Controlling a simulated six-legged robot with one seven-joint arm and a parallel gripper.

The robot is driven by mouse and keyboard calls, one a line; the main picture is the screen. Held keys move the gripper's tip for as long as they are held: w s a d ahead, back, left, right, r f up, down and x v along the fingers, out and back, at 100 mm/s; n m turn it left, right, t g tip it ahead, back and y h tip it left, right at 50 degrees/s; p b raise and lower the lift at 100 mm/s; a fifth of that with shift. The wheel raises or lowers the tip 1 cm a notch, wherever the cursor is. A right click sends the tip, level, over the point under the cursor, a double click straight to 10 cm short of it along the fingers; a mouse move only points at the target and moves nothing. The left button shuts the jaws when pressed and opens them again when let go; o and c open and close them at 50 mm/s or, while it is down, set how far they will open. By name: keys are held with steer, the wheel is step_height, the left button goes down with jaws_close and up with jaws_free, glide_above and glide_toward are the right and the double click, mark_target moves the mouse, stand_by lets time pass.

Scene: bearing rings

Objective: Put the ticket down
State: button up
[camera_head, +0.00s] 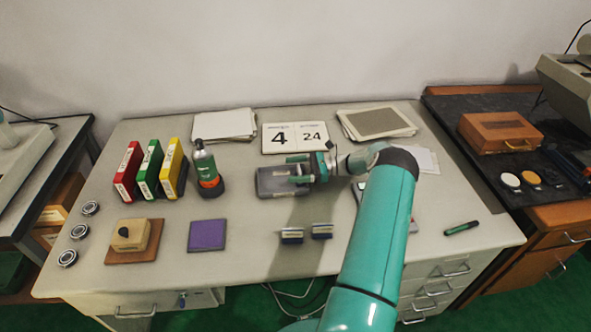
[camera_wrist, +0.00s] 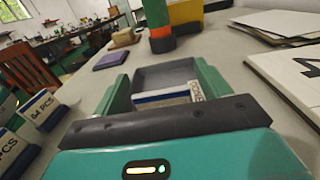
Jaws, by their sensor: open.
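My gripper (camera_head: 298,169) is open above the right part of a shallow grey tray (camera_head: 268,184). In the wrist view, the two green fingers of my gripper (camera_wrist: 165,80) stand apart, with the grey tray (camera_wrist: 160,75) showing between them. A white and blue ticket (camera_wrist: 165,97) with dark lettering at its right end lies between the fingers, close to the wrist. Its lower part is hidden by my gripper body. I cannot tell whether it rests on the tray or touches a finger. I cannot make it out in the head view.
Two blue-and-white labelled blocks (camera_head: 306,233) stand in front of the tray. A calendar (camera_head: 295,137) is behind it. A dark green bottle (camera_head: 206,168) and coloured binders (camera_head: 151,170) stand to the left. A purple pad (camera_head: 207,235) lies front left.

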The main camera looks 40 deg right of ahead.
steer(key=shift+r, duration=0.1)
steer(key=v, duration=1.2)
steer(key=shift+a, duration=0.1)
